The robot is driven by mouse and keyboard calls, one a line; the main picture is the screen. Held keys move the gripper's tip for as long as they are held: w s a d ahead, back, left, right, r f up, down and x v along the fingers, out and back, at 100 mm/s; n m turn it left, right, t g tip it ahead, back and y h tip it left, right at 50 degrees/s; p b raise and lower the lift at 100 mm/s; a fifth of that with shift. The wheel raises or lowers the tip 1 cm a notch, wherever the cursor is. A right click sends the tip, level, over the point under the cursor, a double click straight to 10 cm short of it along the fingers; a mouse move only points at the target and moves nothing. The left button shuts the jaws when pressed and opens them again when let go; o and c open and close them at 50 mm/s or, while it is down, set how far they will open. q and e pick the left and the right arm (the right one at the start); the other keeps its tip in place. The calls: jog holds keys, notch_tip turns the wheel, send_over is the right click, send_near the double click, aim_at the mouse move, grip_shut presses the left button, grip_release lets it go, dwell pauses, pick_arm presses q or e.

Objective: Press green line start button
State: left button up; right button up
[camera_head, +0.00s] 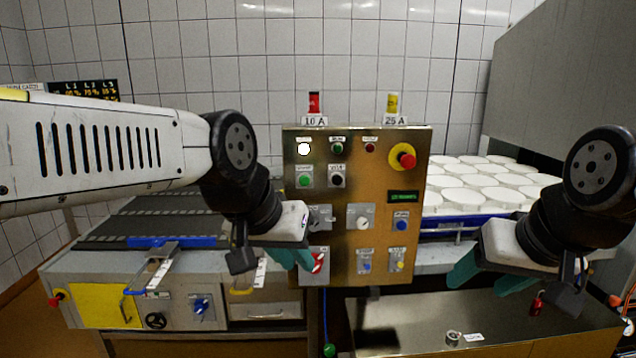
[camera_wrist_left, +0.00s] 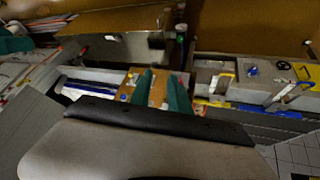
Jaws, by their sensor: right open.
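The steel control panel (camera_head: 345,270) stands upright in the middle of the head view. A green button (camera_head: 304,181) sits on its left side, below a lit white lamp (camera_head: 304,149); its label is too small to read. Another small green round fitting (camera_head: 337,149) is in the top row. My left gripper (camera_head: 296,259) is in front of the panel's lower left, below the green button, with its teal fingers apart and empty. The left wrist view shows a gap between these fingers (camera_wrist_left: 161,90). My right gripper (camera_head: 490,276) is open and empty, right of the panel.
A red mushroom button on yellow (camera_head: 403,156) is at the panel's upper right. Several white moulds (camera_head: 470,197) lie right of the panel. A dark conveyor (camera_head: 150,219) is at the left. A steel trough (camera_head: 415,320) is below.

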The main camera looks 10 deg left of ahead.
pick_arm(q)
grip_shut()
dwell(1.4)
